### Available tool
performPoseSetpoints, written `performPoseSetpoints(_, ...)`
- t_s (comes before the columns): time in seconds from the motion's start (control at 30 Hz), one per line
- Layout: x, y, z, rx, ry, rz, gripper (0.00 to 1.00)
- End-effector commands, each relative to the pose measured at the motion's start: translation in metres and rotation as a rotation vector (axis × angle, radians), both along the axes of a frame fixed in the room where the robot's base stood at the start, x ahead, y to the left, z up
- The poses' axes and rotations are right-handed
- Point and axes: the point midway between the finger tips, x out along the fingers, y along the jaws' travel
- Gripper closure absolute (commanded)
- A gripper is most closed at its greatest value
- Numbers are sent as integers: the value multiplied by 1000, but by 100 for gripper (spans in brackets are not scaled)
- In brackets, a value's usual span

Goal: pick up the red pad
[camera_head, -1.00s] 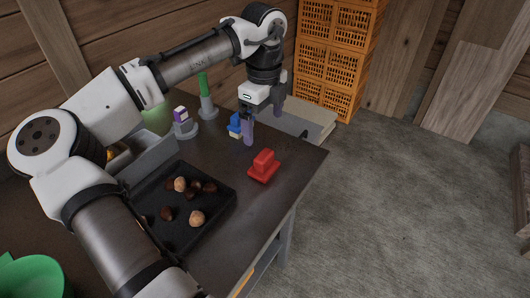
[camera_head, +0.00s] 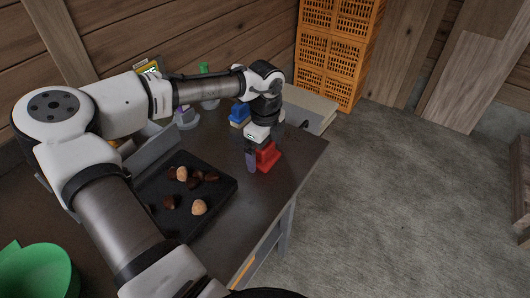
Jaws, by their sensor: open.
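The red pad (camera_head: 268,158) is a small red block with a raised grip, on the dark table near its right edge. My gripper (camera_head: 262,160) is down at it, pointing downward. One purple-grey finger shows at the pad's left side; the other finger is hidden or hard to make out. The jaws are open, and I cannot tell whether the finger touches the pad.
A black tray (camera_head: 222,205) with several nuts lies left of the pad. A blue block (camera_head: 239,113) and a green-handled tool (camera_head: 204,70) stand behind. A green bowl (camera_head: 38,272) is at lower left. Orange crates (camera_head: 338,50) stand beyond the table.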

Motion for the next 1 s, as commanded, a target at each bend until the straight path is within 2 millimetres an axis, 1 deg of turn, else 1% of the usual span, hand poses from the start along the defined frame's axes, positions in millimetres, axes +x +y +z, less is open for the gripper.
performPoseSetpoints(0.1,0,0,-5,1,-1,1,2)
performPoseSetpoints(0.27,0,0,-5,0,-1,1,2)
performPoseSetpoints(0.37,0,0,-5,0,-1,1,12)
performPoseSetpoints(0.67,0,0,-5,-1,-1,1,52)
performPoseSetpoints(0.87,0,0,-4,0,-1,1,53)
performPoseSetpoints(1.0,0,0,0,-2,-2,1,53)
